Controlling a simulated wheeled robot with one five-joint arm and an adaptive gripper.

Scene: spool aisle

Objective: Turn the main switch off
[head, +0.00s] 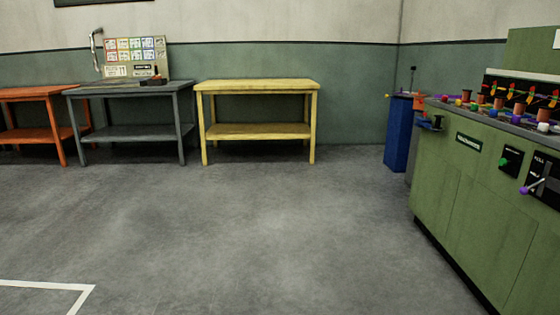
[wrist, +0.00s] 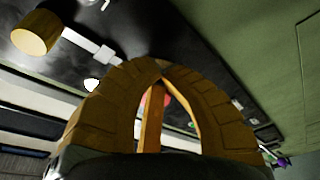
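My gripper (wrist: 160,72) shows in the wrist view, its two brown ribbed fingers curving inward until their tips meet. I see nothing held at the tips. A red thing (wrist: 162,98) shows partly through the gap between the fingers; what it is I cannot tell. In the head view, the green machine (head: 455,195) stands at the right, with a green knob on a black plate (head: 510,160) and a purple-ended lever (head: 535,187) on a labelled black plate on its front. Which control is the main switch I cannot tell. My gripper is not in the head view.
Colored spools and knobs line the machine's top. A blue cabinet (head: 398,135) stands behind it. Yellow (head: 258,86), grey (head: 130,88) and orange (head: 35,93) tables stand along the back wall. The grey floor between is clear, with a white line (head: 45,285) at lower left.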

